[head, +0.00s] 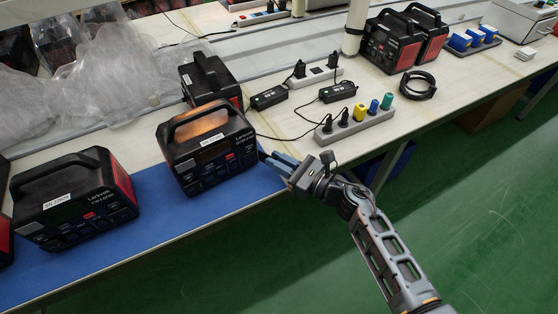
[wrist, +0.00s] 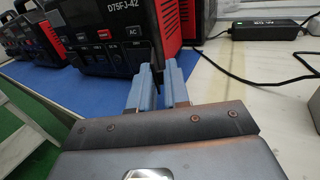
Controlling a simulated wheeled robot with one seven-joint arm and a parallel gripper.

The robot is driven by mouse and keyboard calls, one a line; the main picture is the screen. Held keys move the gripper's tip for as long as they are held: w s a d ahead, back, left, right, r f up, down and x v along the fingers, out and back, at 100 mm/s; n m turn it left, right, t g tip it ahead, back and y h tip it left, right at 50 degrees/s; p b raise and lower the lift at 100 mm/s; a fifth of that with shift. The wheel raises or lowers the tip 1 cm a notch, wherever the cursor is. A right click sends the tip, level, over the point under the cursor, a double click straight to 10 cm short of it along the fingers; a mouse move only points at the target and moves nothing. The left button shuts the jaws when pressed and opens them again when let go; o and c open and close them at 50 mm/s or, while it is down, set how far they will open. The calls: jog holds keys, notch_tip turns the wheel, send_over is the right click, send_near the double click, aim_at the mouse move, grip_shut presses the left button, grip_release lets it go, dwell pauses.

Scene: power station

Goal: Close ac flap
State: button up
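The black and red power station (head: 208,150) stands on the blue mat (head: 160,232), its labelled front facing me. In the wrist view its front (wrist: 105,30) fills the upper middle, with an AC label (wrist: 133,31) near the right corner. I cannot tell there whether the AC flap is open or closed. My gripper (head: 266,158) is at the station's lower right front corner.
Another power station (head: 75,198) stands to the left, and one (head: 208,80) stands behind. A grey power strip (head: 354,127) with plugs, black adapters (head: 268,98) and cables lie to the right. Plastic wrap (head: 90,75) covers the back left. Green floor is free in front.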

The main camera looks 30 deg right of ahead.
grip_shut()
